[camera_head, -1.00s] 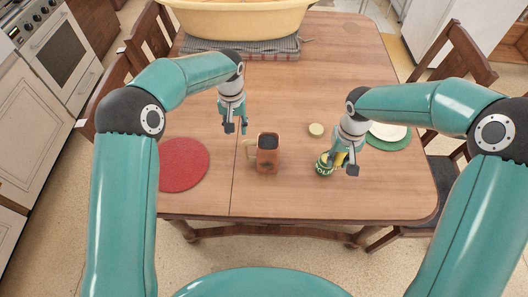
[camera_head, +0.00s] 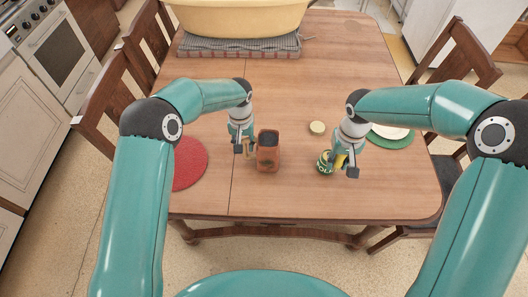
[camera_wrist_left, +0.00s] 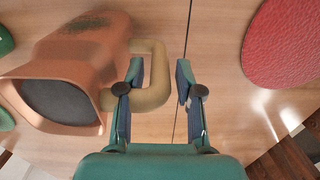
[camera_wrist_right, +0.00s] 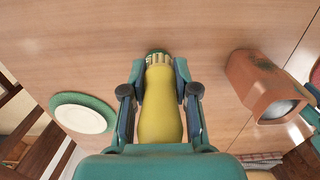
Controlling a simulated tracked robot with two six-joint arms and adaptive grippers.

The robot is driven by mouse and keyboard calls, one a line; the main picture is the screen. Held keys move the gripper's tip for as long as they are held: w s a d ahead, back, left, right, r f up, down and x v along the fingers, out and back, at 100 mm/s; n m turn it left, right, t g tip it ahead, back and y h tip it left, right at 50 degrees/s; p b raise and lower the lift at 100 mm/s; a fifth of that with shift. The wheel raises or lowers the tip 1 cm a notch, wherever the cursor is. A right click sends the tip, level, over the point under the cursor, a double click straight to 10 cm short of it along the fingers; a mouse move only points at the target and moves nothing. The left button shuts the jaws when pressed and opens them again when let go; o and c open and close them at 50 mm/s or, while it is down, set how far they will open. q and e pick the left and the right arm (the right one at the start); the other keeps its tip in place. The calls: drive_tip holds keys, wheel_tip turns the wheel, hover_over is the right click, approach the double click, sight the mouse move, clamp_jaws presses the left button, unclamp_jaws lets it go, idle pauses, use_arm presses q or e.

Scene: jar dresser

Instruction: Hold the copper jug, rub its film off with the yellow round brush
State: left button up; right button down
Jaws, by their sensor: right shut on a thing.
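The copper jug (camera_head: 267,158) stands upright mid-table, its handle to the left. In the left wrist view the jug (camera_wrist_left: 75,65) shows a dark greenish patch of film on its side. My left gripper (camera_head: 245,151) is open at the handle (camera_wrist_left: 152,75), its fingers (camera_wrist_left: 157,82) on either side with a gap visible.
A red round mat (camera_head: 189,165) lies at the left, a green mat with a white plate (camera_head: 390,131) at the right. A large yellow tub (camera_head: 240,20) stands on a grey cloth at the back.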

use_arm(q)
drive_tip(key=shift+f, duration=0.9)
drive_tip(key=shift+c, duration=0.3)
drive_tip(key=c, duration=0.5)
drive_tip(key=o, duration=0.7)
clamp_jaws()
